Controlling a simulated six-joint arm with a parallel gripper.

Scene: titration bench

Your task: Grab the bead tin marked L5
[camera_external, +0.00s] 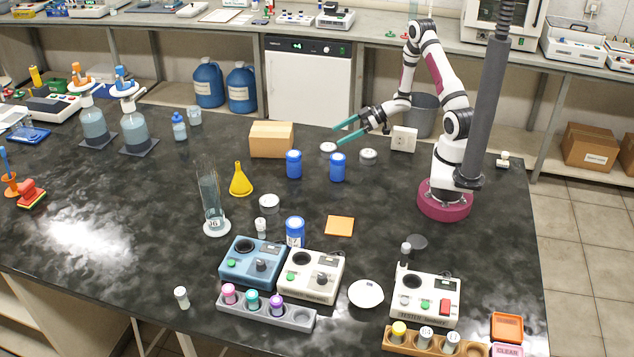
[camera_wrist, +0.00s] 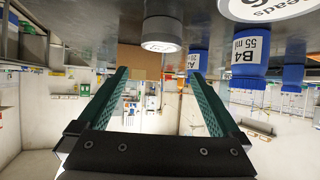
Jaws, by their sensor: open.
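My gripper (camera_external: 339,136) is open and empty, its green fingers above the far middle of the bench. Round grey tins with white lids are in the outside view: one just below my fingertips (camera_external: 328,147), one to their right (camera_external: 368,156), and one nearer the front (camera_external: 269,203). In the wrist view, which is upside down, one tin (camera_wrist: 161,35) appears beyond my open fingers (camera_wrist: 160,73), not between them. Another tin (camera_wrist: 268,8) is cut off at the top right; part of "beads" and a digit show on its lid. I cannot read L5 on any tin.
Blue-capped bottles (camera_external: 294,164) and (camera_external: 338,167) stand close to the tins; one in the wrist view reads B4 55 ml (camera_wrist: 243,58). A cardboard box (camera_external: 271,139) is at left and a white block (camera_external: 403,139) at right. Bench between bottles and testers is partly clear.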

